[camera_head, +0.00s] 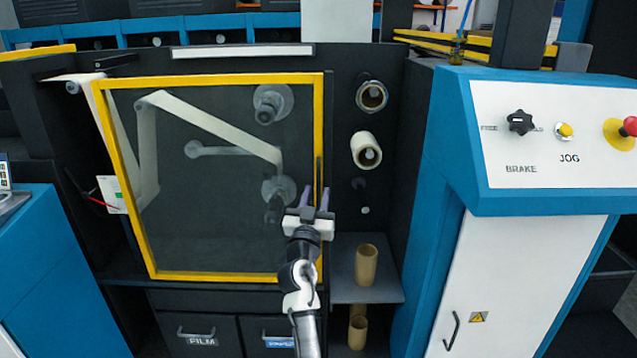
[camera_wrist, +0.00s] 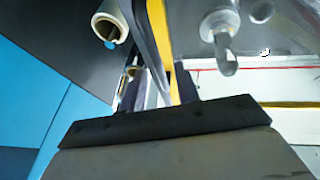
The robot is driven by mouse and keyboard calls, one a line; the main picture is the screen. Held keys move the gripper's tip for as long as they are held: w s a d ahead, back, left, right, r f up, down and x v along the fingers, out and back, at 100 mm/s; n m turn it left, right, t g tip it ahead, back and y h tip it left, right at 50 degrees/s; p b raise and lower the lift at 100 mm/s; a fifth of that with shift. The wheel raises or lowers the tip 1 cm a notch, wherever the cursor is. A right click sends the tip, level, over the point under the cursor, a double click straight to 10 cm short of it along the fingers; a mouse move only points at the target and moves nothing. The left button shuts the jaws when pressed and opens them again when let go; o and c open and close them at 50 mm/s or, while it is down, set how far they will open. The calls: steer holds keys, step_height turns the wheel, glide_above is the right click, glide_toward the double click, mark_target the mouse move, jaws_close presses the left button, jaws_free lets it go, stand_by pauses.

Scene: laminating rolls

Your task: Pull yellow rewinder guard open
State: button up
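The yellow-framed rewinder guard (camera_head: 215,79) has a see-through pane and looks closed over the rollers in the head view. Its dark upright handle (camera_head: 319,172) is on the right side of the frame. My gripper (camera_head: 316,197) is at the lower end of this handle, with its two fingers apart on either side of the handle's line. In the wrist view, my gripper (camera_wrist: 158,92) shows a gap between the fingers, with a dark bar and the yellow guard edge (camera_wrist: 158,25) running into it. Whether a finger touches the handle is unclear.
Right of the guard, a film roll (camera_head: 366,151) and an empty spindle (camera_head: 371,96) stick out. A shelf (camera_head: 345,292) below holds a cardboard core (camera_head: 366,266). The blue control console (camera_head: 450,140) stands further right. Drawers (camera_head: 200,325) lie under the guard.

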mark_target(318, 189)
steer(key=shift+x, duration=1.6)
jaws_close()
